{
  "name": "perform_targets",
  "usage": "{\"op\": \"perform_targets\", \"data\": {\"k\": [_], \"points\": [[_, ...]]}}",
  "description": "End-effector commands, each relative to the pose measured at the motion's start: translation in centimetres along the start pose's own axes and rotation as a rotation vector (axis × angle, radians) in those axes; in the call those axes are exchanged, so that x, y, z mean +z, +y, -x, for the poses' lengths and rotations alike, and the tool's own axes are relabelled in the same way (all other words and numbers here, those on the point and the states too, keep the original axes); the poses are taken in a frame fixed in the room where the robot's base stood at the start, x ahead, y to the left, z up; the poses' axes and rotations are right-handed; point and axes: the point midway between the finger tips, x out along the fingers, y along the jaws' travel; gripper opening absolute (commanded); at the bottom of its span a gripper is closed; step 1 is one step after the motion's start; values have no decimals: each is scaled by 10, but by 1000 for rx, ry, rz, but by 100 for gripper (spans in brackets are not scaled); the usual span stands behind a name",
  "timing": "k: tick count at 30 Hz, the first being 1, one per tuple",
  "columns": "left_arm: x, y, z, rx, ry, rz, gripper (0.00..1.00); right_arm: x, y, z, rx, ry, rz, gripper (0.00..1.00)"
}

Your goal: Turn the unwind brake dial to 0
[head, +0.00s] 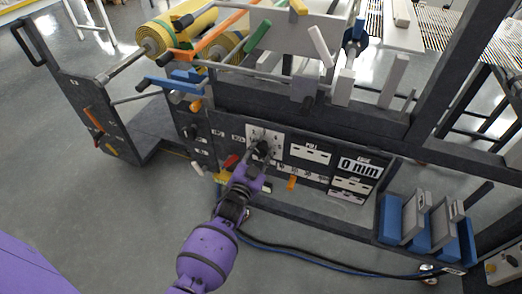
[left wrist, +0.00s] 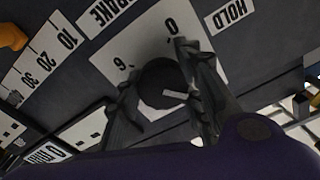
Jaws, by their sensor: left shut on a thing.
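The unwind brake dial is a round dark knob (left wrist: 165,84) on a white scale plate (left wrist: 120,55) in the left wrist view. The figures 0 and 6 show on the plate, and a small light pointer mark lies on the knob's face. My left gripper (left wrist: 160,98) has a finger on each side of the knob and is shut on it. In the head view my left gripper (head: 262,150) is at the white plate (head: 252,132) on the dark panel, and hides most of the knob. My right gripper is not in view.
A scale marked 10, 20, 30 (left wrist: 45,60) and a HOLD label (left wrist: 230,15) lie beside the dial. An orange lever (head: 291,183) and red handle (head: 230,161) are close to my arm. A yellow roll (head: 180,30) is at upper left; cables (head: 310,252) lie on the floor.

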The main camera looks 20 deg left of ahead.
Motion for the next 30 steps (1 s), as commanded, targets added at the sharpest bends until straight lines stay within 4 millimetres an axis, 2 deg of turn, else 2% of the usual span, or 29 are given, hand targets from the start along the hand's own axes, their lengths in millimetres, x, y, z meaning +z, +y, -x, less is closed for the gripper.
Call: {"op": "perform_targets", "data": {"k": [11, 22, 30], "points": [[2, 4, 2, 6, -8, 150, 9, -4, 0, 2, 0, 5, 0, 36], [1, 6, 2, 6, -11, 492, 9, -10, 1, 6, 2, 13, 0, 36], [0, 6, 2, 6, -12, 749, 9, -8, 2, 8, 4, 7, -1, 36]]}}
